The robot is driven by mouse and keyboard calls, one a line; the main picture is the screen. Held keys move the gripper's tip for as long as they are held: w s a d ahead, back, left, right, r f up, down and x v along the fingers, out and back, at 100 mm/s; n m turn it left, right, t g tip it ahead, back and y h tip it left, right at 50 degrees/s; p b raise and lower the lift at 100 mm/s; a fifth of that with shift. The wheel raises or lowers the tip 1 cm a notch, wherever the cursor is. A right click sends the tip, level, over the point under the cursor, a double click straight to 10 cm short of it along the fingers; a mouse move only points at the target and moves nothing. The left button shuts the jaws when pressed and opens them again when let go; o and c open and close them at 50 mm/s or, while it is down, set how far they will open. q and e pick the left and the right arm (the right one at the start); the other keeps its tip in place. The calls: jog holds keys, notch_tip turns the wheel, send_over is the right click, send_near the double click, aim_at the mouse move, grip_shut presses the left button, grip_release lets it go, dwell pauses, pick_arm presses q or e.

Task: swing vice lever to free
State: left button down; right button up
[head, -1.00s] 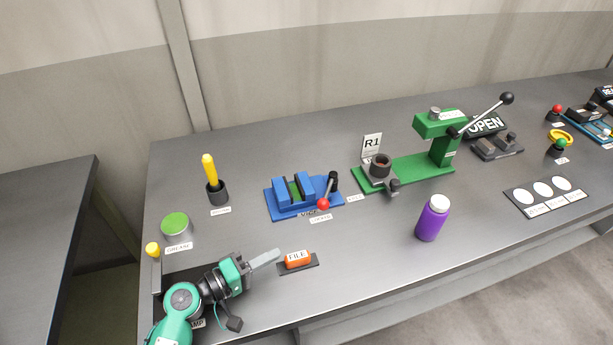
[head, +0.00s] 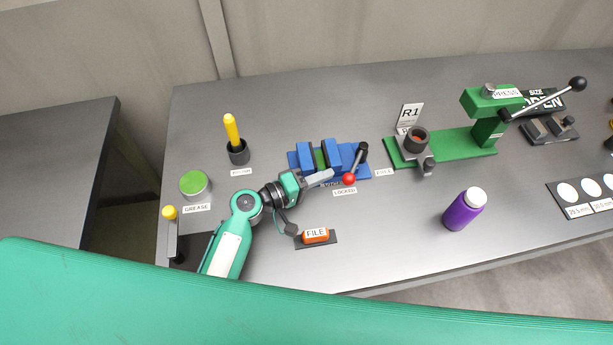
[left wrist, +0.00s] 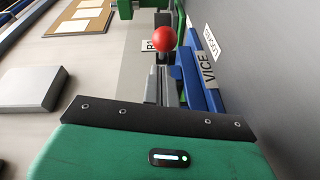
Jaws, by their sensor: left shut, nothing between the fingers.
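The blue vice (head: 305,158) sits on the bench with a green piece (head: 320,158) between its jaws. Its lever, a dark rod with a red ball (head: 349,179), is at the vice's right end, the ball toward the front. A label (head: 345,191) reading LOCKED lies in front of it. My left gripper (head: 320,178) is shut and empty, at the vice's front edge, its tips pointing right, just left of the ball. In the left wrist view, the red ball (left wrist: 165,38) shows just beyond the fingers, with the vice (left wrist: 200,75) on the right. My right gripper is not in view.
A green press (head: 460,145) stands to the right, a purple bottle (head: 463,210) nearer the front. A grease tin (head: 195,185) and a yellow-handled tool (head: 231,130) in a dark holder are left.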

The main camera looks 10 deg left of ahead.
aim_at(356, 164)
pick_arm(q)
jog(key=shift+x, duration=1.25)
jog(key=shift+s+d, duration=0.1)
jog(key=shift+s, duration=0.05)
